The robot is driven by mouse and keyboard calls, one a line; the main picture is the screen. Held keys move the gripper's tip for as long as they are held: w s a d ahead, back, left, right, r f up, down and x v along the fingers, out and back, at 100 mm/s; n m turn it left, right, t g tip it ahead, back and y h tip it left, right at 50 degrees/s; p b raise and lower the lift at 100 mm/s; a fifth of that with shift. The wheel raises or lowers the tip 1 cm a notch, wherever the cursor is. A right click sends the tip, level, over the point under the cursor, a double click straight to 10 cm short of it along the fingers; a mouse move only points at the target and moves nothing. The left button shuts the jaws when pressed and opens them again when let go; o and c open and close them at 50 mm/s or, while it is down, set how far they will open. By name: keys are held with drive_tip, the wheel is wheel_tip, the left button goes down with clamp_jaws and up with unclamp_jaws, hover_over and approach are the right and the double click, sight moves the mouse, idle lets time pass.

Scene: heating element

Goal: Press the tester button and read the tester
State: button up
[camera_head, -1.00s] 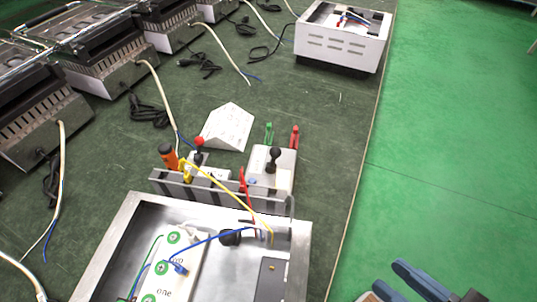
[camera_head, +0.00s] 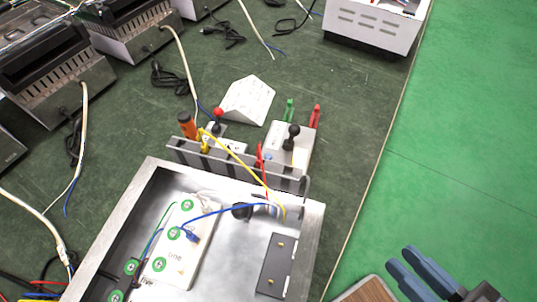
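A white box with a black knob (camera_head: 290,148) on top stands behind the metal housing. It appears to be the tester; I cannot make out a button or a reading on it. A green clip (camera_head: 290,108) and a red clip (camera_head: 314,115) stand at its back. My gripper (camera_head: 399,258) is at the bottom right, over the green floor and well apart from the box. Its two blue-grey fingers lie close together with nothing seen between them; how far they are parted is unclear.
A grey rack (camera_head: 218,165) holds tools with orange and red handles. The open metal housing (camera_head: 312,232) contains wires and a white terminal block (camera_head: 177,252). A white wedge with print (camera_head: 247,100) stands behind. Heaters and cables fill the left; the green floor (camera_head: 470,130) is clear.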

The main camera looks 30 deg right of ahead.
clamp_jaws()
idle(1.4)
